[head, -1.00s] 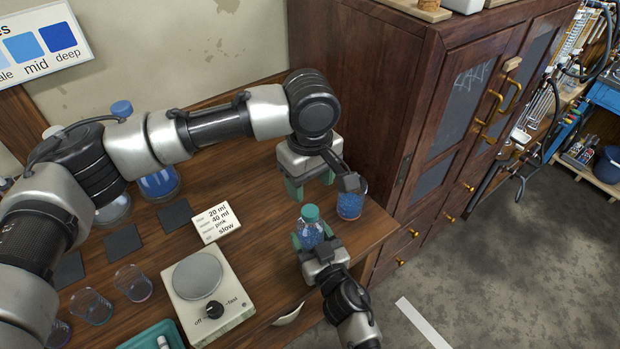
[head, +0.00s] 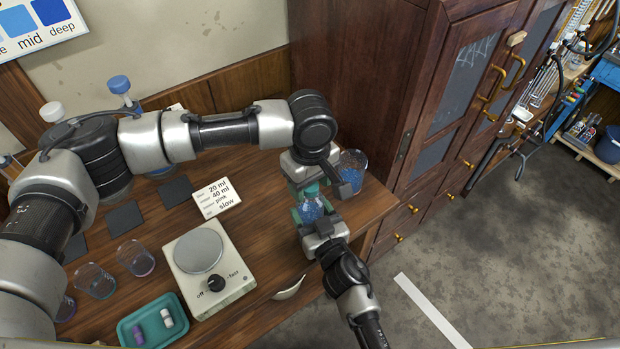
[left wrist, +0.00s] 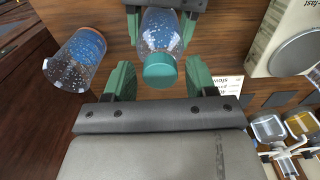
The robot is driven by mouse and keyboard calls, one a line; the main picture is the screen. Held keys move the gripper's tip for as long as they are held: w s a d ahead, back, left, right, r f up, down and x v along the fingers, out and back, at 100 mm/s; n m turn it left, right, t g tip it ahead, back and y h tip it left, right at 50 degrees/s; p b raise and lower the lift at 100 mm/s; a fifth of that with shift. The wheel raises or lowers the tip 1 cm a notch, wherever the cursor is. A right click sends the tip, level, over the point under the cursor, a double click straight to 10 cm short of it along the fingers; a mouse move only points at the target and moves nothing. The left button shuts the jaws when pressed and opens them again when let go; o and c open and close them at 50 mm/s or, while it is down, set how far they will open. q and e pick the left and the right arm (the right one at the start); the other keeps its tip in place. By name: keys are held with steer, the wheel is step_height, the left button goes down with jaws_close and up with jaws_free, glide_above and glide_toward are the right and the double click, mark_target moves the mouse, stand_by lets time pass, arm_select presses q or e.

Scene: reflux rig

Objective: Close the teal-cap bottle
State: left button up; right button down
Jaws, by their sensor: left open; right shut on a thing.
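My right gripper (head: 312,226) is shut on the bottle's body near the table's right end. My left gripper (head: 309,192) is above the bottle and open. In the left wrist view its two green fingers (left wrist: 160,80) stand on either side of the cap, with a gap to each side. Whether the cap is fully tight cannot be told.
Empty beakers (head: 136,259) stand at left.

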arm_select(q)
steer(key=c, duration=0.9)
steer(key=m, duration=0.4)
steer(key=shift+m, duration=0.3)
steer(key=m, duration=1.6)
steer(key=shift+m, duration=0.3)
steer(key=m, duration=0.5)
steer(key=shift+m, duration=0.3)
steer(key=m, duration=0.3)
steer(key=shift+m, duration=0.4)
steer(key=m, duration=0.5)
steer(key=shift+f+m, duration=0.1)
steer(key=shift+m, duration=0.2)
steer(key=m, duration=0.4)
steer(key=o, duration=1)
